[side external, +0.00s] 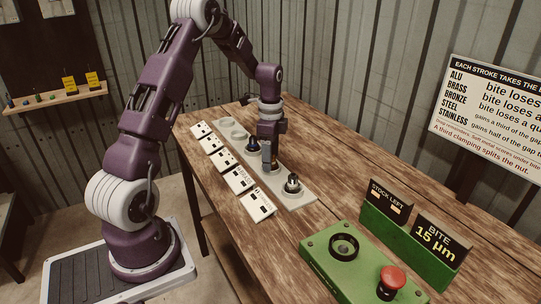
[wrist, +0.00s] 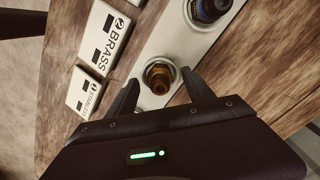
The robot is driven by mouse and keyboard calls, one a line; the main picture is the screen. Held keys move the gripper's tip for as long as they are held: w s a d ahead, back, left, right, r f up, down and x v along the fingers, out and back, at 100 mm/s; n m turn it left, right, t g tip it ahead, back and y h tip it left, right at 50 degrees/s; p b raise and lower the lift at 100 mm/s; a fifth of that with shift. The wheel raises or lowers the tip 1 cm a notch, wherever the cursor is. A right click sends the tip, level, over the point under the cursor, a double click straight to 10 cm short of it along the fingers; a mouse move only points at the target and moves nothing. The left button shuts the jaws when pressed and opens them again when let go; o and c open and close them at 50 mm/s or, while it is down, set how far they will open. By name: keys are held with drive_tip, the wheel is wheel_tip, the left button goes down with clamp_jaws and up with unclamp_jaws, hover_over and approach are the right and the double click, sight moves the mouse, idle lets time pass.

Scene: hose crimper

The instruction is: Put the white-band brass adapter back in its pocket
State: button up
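A brass-coloured adapter (wrist: 159,78) stands in a round pocket of the pale strip tray (wrist: 186,40) in the wrist view. Its band colour is too small to tell. My gripper (wrist: 161,78) is open, with one finger on each side of the adapter and a gap showing to each. In the side view my gripper (side external: 269,165) points down at the tray, and its fingers partly hide the adapter. A dark adapter with a blue part (side external: 253,145) stands in the neighbouring pocket, and a silver and black one (side external: 292,184) stands at the tray's near end.
A row of label cards (side external: 237,179) lies left of the tray; one reads BRASS (wrist: 105,38). A green box with a black ring (side external: 343,246) and red button (side external: 391,279) stands front right.

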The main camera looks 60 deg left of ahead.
wheel_tip(320, 180, up, 7)
drive_tip(key=shift+r, duration=0.1)
idle(0.4)
drive_tip(key=s+d+r+n+t+y, duration=0.1)
drive_tip(key=s+d+r+n, duration=0.1)
drive_tip(key=s+d+r, duration=0.35)
drive_tip(key=s+d+r+n+t, duration=0.2)
drive_tip(key=s+d+r, duration=0.1)
drive_tip(key=d+r, duration=0.55)
drive_tip(key=s+d+n+t, duration=0.1)
drive_tip(key=s+d+n, duration=0.1)
drive_tip(key=s+d, duration=0.3)
drive_tip(key=s+d+f+n+t+h, duration=0.1)
drive_tip(key=s+d+n, duration=0.2)
drive_tip(key=s, duration=0.6)
drive_tip(key=shift+s+d+f+t, duration=0.3)
drive_tip(key=shift+s+d, duration=0.1)
drive_tip(key=shift+d, duration=0.75)
